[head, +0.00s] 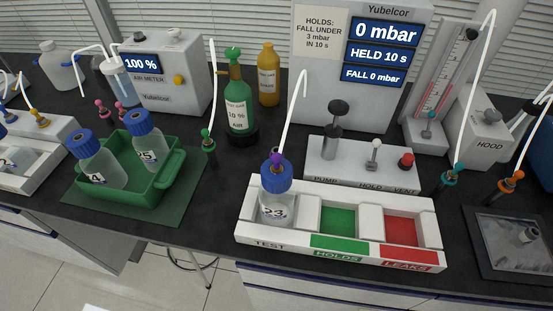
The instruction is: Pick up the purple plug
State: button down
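The purple plug (277,160) sits on top of the blue cap of bottle 23 (277,205). A white tube rises from the plug and curves up to the right. Bottle 23 stands upright in the TEST compartment of the white tray (290,249). The green HOLDS compartment (338,222) and the red LEAKS compartment (401,229) beside it are empty. My gripper is not in view.
Behind the tray stand the pump block (360,172) and the display box (362,105). Bottles lie in a green tub (145,190) at left. Teal (448,179) and orange (511,181) plugs stand at right, a green plug (208,142) left of the tray.

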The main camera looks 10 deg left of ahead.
aim_at(276, 158)
jog(key=j+z, duration=0.25)
jog(key=j, duration=0.45)
jog(key=j+z, duration=0.3)
jog(key=j, duration=0.45)
jog(key=i, duration=0.05)
